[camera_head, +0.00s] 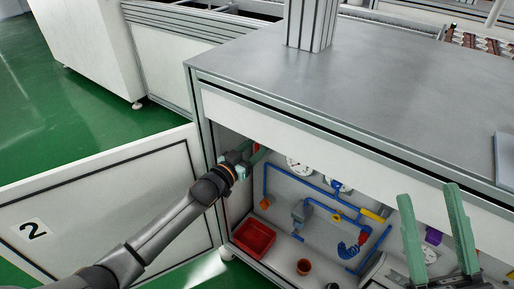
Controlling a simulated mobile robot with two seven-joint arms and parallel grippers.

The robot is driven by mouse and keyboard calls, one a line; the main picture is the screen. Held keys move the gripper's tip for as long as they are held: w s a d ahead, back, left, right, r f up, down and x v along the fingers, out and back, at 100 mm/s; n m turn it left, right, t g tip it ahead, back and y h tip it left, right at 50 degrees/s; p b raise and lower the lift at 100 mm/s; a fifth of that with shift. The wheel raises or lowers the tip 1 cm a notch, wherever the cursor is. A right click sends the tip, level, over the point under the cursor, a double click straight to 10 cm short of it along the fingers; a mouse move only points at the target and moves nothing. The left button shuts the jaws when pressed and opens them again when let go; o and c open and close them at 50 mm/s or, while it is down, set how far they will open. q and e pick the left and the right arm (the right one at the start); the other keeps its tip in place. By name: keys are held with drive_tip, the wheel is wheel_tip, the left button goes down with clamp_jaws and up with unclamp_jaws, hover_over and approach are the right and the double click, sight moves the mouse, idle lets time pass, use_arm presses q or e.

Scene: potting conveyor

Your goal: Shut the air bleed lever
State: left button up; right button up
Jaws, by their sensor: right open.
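Inside the open cabinet, blue air pipes (318,182) run along the back wall. A yellow lever (372,215) sits on the pipes at the right, and an orange fitting (265,203) sits at the left. I cannot tell which part is the air bleed lever. My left gripper (253,156) reaches into the cabinet's upper left, beside a small red part partly hidden by it. Its fingers are too small and covered to read. My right gripper (430,196) is open and empty, in front of the cabinet's right side, to the right of the yellow lever.
The cabinet door (110,200), marked 2, stands open at the left. A red bin (254,238) and a small brown pot (304,267) stand on the cabinet floor. White gauges (299,166) are on the back wall. The grey worktop (350,75) overhangs the opening.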

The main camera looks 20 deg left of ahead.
use_arm(q)
clamp_jaws()
idle(0.4)
